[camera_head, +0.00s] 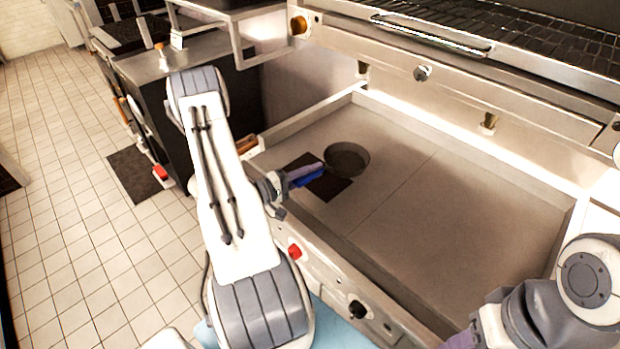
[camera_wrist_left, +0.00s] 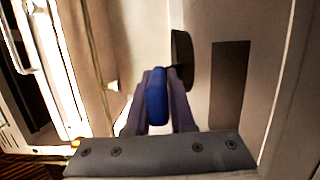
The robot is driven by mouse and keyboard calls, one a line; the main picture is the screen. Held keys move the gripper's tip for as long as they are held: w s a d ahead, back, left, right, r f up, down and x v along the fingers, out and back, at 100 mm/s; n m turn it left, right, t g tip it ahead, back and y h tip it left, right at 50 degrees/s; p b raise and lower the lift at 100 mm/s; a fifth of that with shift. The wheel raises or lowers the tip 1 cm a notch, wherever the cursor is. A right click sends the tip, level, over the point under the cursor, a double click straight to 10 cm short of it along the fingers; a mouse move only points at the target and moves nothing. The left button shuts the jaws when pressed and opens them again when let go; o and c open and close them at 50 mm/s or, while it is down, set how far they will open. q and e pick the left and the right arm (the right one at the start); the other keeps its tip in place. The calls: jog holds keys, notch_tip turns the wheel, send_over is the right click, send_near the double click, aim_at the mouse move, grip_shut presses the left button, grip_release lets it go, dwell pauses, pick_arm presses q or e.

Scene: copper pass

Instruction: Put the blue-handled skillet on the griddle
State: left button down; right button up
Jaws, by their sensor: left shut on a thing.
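The blue-handled skillet (camera_head: 347,161) is a small dark round pan over the left part of the griddle (camera_head: 440,210), a wide flat grey plate with raised edges. My left gripper (camera_head: 302,177) is shut on its blue handle (camera_head: 309,178). In the left wrist view, the blue handle (camera_wrist_left: 157,97) sits between the fingers, and the dark pan (camera_wrist_left: 181,58) shows nearly edge-on beyond them. The pan appears raised above the plate; any contact is hard to tell. My right arm shows at the lower right, with its gripper out of view.
A dark square patch (camera_head: 333,188) lies on the griddle below the skillet; it also shows in the left wrist view (camera_wrist_left: 229,85). A grill with a handle bar (camera_head: 430,38) overhangs the back. The griddle's middle and right are clear.

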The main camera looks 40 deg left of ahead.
pick_arm(q)
jog(key=f, duration=0.2)
jog(key=a+f+p, duration=0.1)
jog(key=f, duration=0.1)
jog(key=shift+a, duration=0.2)
jog(key=shift+w+f, duration=0.1)
jog(key=shift+f, duration=0.35)
jog(key=c, duration=0.8)
grip_release()
jog(key=shift+f, duration=0.1)
jog(key=shift+o, duration=0.2)
